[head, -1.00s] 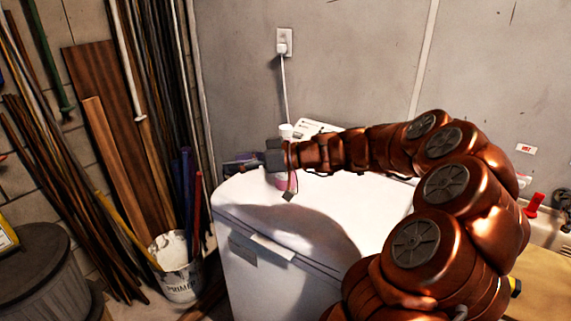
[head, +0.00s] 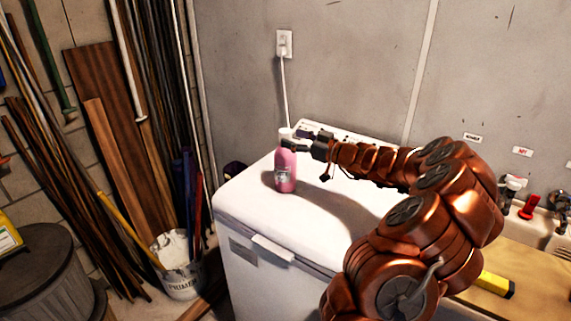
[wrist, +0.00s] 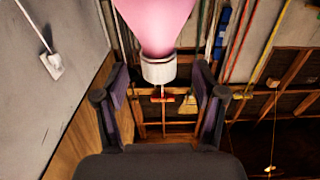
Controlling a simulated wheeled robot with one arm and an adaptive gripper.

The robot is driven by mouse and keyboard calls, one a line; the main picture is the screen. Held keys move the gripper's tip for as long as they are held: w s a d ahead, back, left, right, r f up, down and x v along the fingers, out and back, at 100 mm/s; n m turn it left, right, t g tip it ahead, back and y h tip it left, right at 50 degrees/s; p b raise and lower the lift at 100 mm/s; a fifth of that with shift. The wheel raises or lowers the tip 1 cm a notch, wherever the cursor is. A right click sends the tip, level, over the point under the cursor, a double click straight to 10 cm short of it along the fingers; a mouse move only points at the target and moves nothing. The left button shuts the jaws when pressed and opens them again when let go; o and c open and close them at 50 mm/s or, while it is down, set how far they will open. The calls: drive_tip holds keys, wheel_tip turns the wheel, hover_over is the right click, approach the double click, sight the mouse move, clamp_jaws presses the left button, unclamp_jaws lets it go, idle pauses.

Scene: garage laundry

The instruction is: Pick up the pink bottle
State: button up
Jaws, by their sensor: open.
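My gripper (head: 293,146) is at the right of the bottle's upper part, close to the neck and cap. In the wrist view, which looks upside down, the pink bottle (wrist: 160,22) comes down from the top edge. Its cap lies in the space between the two open fingers of my gripper (wrist: 160,80). Nothing is clamped. Whether a finger touches the bottle cannot be told.
A control panel (head: 340,136) runs along the machine's back, before a grey wall with an outlet (head: 284,44) and cord. A white primer bucket (head: 178,272) and leaning boards stand at left. A yellow tool (head: 497,285) lies on the wooden surface at right. The lid's front is clear.

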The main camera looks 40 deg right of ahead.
drive_tip(key=shift+r+p+x, duration=0.2)
drive_tip(key=shift+p+x, duration=0.55)
drive_tip(key=shift+x, duration=1.05)
drive_tip(key=shift+d, duration=0.1)
clamp_jaws()
